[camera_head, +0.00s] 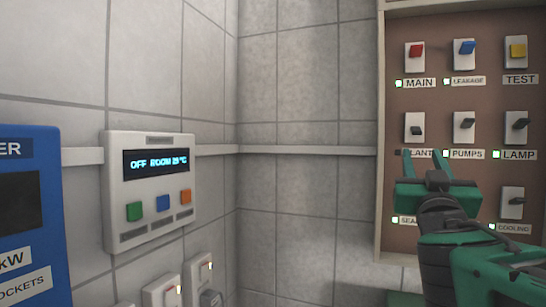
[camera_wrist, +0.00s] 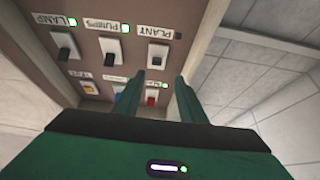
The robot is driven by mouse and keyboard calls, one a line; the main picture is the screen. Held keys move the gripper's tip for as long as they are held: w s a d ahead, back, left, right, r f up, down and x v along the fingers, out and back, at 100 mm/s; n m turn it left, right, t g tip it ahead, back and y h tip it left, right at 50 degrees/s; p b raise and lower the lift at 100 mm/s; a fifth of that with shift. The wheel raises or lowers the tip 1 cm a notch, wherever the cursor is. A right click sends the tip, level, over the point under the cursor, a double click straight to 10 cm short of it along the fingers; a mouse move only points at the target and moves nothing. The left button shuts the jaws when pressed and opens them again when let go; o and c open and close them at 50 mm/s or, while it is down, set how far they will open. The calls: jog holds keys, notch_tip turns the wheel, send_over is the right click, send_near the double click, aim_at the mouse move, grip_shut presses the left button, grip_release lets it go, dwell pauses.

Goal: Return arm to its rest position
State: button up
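My gripper (camera_head: 424,160) is green and black and is raised in front of the switch panel (camera_head: 440,25) at the right of the head view. Its two fingers stand apart with nothing visible between them. One finger partly covers the PLANT label in that view. In the wrist view the gripper (camera_wrist: 157,80) points at the panel, which appears upside down. The PLANT switch (camera_wrist: 157,54) shows beyond the fingertips; whether they touch the panel cannot be told. The PLANT indicator (camera_wrist: 178,35) looks dark, while the PUMPS light (camera_wrist: 125,28) is green.
The panel carries several switches, including red MAIN (camera_head: 416,52), blue LEAKAGE (camera_head: 464,48) and yellow TEST (camera_head: 516,49). A white controller (camera_head: 150,190) reading "OFF ROOM" hangs on the left tiled wall, beside a blue box (camera_head: 35,240). The tiled corner between them and the panel is clear.

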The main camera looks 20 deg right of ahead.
jog(key=shift+s+d, duration=0.1)
dwell(0.3)
notch_tip(320, 180, down, 27)
jog(key=w+d+g+y, duration=0.1)
jog(key=d+g+y, duration=0.1)
jog(key=g+y, duration=0.65)
jog(key=s+a+f+n+g+y, duration=0.2)
jog(key=s+a+f+g+y, duration=0.5)
jog(key=s+a+f, duration=0.5)
notch_tip(320, 180, down, 2)
jog(key=shift+s+a+g+y, duration=0.4)
jog(key=shift+a+g, duration=0.1)
jog(key=shift+g, duration=0.45)
jog(key=shift+w+f, duration=0.25)
jog(key=shift+w, duration=0.4)
